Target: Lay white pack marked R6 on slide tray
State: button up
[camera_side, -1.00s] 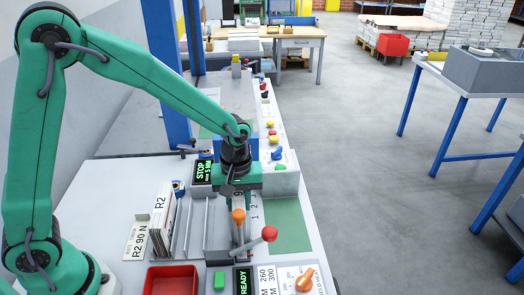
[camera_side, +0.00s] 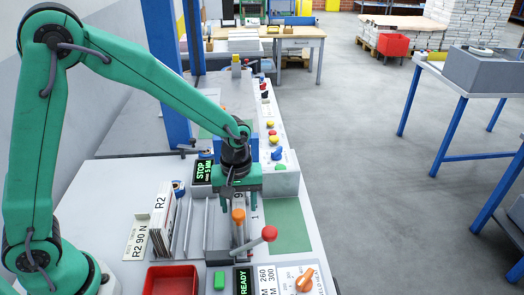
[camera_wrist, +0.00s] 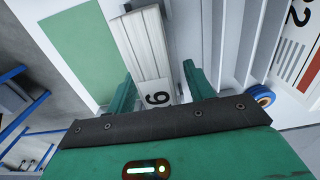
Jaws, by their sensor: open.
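My gripper (camera_side: 239,204) hangs over the grey-white bench, fingers pointing down, apart and empty. In the wrist view its fingers (camera_wrist: 158,76) stand on either side of the near end of a long white ribbed piece (camera_wrist: 145,48). That end carries a dark digit that reads as 6 or 9. I see no letter R on it, so I cannot tell if it is the R6 pack. I cannot make out the slide tray for sure.
A green patch (camera_side: 289,226) on the right is clear.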

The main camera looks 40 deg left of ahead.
jog(key=shift+r, duration=3.85)
jog(key=shift+s+a+r, duration=0.2)
jog(key=shift+a+r, duration=0.1)
jog(key=shift+r, duration=0.2)
jog(key=s+a+r+m+t, duration=0.2)
jog(key=s+a+r+m, duration=0.2)
jog(key=s, duration=0.4)
jog(key=s+a+r+m+t, duration=0.3)
jog(key=s+a+r+m, duration=0.2)
jog(key=s+a+r, duration=0.1)
jog(key=shift+s+a+t, duration=0.15)
jog(key=shift+s+t, duration=0.15)
jog(key=shift+s, duration=0.55)
